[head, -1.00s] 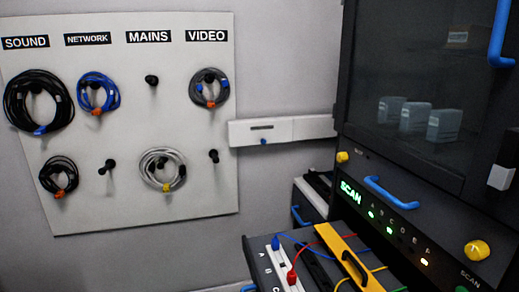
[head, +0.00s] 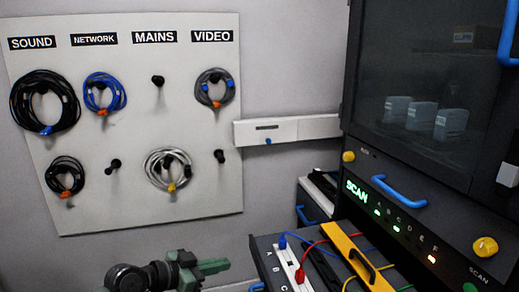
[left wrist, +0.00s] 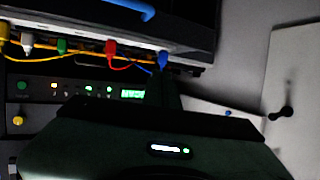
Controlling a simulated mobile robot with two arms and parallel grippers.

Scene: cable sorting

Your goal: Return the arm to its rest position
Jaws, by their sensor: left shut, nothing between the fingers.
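My left gripper (head: 218,266) shows at the bottom of the head view, dark green and pointing right. Its fingers are shut with nothing between them. It is in front of the lower wall, below the pegboard (head: 225,185), and left of the pulled-out patch drawer (head: 262,243), apart from both. In the left wrist view the dark gripper body fills the lower middle, with a small white and green light on it. My right gripper is in neither view.
Coiled cables hang on the pegboard under SOUND, NETWORK and VIDEO; the MAINS column holds a grey coil (head: 168,168) on its lower peg. The dark rack (head: 420,160) stands right. A yellow bar (head: 350,255) crosses the drawer. A wall trunking (head: 290,130) lies between.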

